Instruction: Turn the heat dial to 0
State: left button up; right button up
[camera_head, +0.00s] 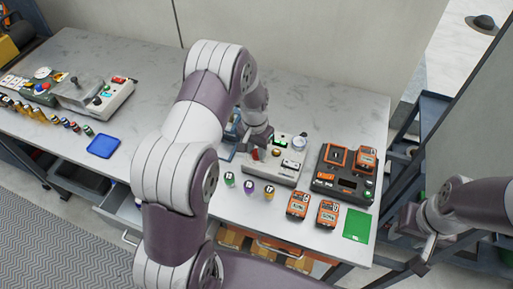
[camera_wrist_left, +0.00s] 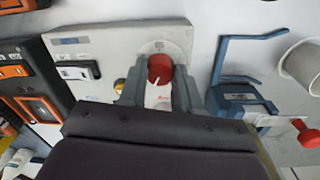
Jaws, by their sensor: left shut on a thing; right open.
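The heat dial is a round red knob (camera_wrist_left: 160,68) with a white pointer line, on a light grey control panel (camera_wrist_left: 112,42). My left gripper (camera_wrist_left: 158,88) has one finger on each side of the knob and is shut on it. In the head view the left gripper (camera_head: 256,143) is over the left part of the same panel (camera_head: 283,179), with a bit of the red knob (camera_head: 255,154) showing. The scale marks around the knob are too small to read. My right gripper (camera_head: 416,224) is open and empty, off the table's right end.
A black charger (camera_head: 333,187) with orange batteries stands right of the panel. Several small bottles (camera_head: 249,187) stand in front, near a green mat (camera_head: 357,225). A blue stand (camera_wrist_left: 245,95) and white cup (camera_wrist_left: 301,65) are close beside the panel.

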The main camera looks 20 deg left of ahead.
aim_at(255, 152)
pick_arm(q)
jog(key=shift+n, duration=2.1)
jog(key=shift+r, duration=0.1)
jog(key=o, duration=1.1)
jog(key=shift+c, duration=0.2)
notch_tip(255, 152, up, 13)
jog(key=b, duration=0.1)
jog(key=shift+a+f+b, duration=0.2)
jog(key=shift+a+b, duration=0.05)
jog(key=shift+b, duration=0.15)
